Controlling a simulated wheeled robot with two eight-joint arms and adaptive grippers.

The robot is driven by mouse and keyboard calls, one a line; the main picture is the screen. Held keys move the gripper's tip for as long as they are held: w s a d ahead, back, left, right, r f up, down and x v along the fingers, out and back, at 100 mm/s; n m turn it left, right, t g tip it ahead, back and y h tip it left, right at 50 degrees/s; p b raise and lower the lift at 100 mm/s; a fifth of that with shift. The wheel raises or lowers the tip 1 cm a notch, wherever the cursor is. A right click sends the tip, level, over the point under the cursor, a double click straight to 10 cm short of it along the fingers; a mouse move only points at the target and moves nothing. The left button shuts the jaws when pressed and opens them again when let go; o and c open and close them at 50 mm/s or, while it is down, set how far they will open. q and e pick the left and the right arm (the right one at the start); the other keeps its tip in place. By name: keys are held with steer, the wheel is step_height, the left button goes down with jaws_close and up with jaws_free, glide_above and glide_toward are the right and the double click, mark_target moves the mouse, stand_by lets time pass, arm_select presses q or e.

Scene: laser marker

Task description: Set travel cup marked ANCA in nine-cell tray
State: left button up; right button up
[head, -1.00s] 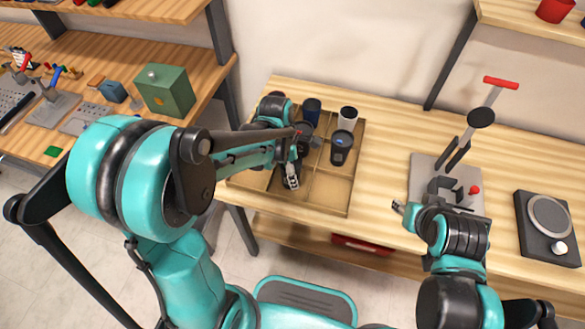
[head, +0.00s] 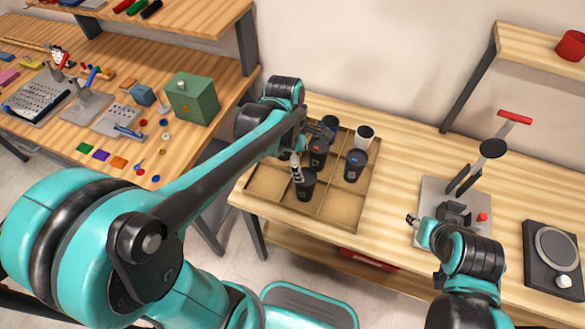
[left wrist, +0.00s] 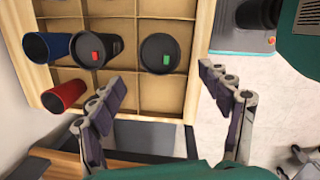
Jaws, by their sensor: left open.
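The nine-cell tray (head: 335,206) lies on the right-hand workbench. A black travel cup (head: 305,185) stands upright in its front middle cell. In the left wrist view this cup's lid has a green label (left wrist: 158,54). Behind it stands a black cup with a red label (head: 318,152), also in the left wrist view (left wrist: 90,46). A black cup with a blue label (head: 355,166) stands in the right column. No name is readable. My left gripper (head: 297,168), open and empty in the left wrist view (left wrist: 168,105), is beside the green-labelled cup. My right gripper (head: 412,219) is near the press.
A red cup (left wrist: 65,95) shows in the left wrist view. The lever press (head: 440,190) and a round-plate device (head: 554,250) stand right. The front left and front right cells look empty.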

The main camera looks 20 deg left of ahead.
arm_select(q)
steer(key=s+a+r+m+t, duration=0.1)
steer(key=s+r+m+t, duration=0.1)
steer(key=m, duration=0.8)
steer(key=s+a+r+m+t+y, duration=0.1)
steer(key=s+a+m+t, duration=0.1)
steer(key=s+m+t, duration=0.2)
steer(key=s+m, duration=0.3)
steer(key=m, duration=0.3)
steer(key=shift+s+r+m, duration=0.2)
steer(key=shift+r+m, duration=0.1)
steer(key=shift+r, duration=0.1)
